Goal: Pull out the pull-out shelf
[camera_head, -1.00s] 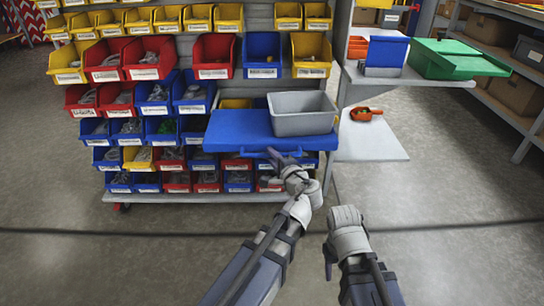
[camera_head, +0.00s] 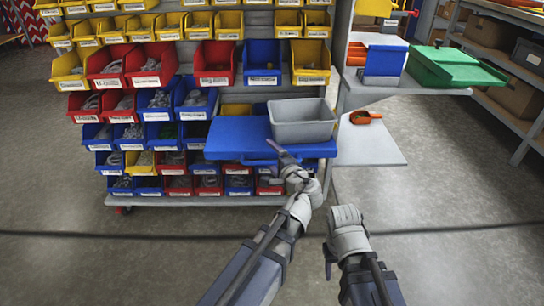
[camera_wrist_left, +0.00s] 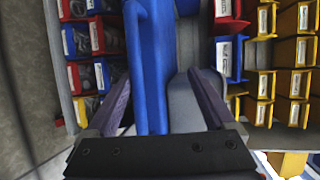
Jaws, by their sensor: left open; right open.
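The blue pull-out shelf (camera_head: 235,135) sits at the front of the bin rack, with a grey bin (camera_head: 303,122) on its right part. A blue handle (camera_head: 258,161) runs along its front edge. My left gripper (camera_head: 280,157) is open at this front edge, close to the handle. In the left wrist view its fingers (camera_wrist_left: 160,105) stand on either side of the blue shelf front (camera_wrist_left: 150,65). I cannot tell whether they touch it. My right gripper (camera_head: 329,258) is open and empty, low in front of the rack; its fingers show only partly.
Rows of yellow, red and blue bins (camera_head: 150,65) fill the rack behind and below the shelf. To the right are side shelves (camera_head: 370,145) with an orange scoop (camera_head: 365,117), and a green box (camera_head: 455,68). The floor in front is clear.

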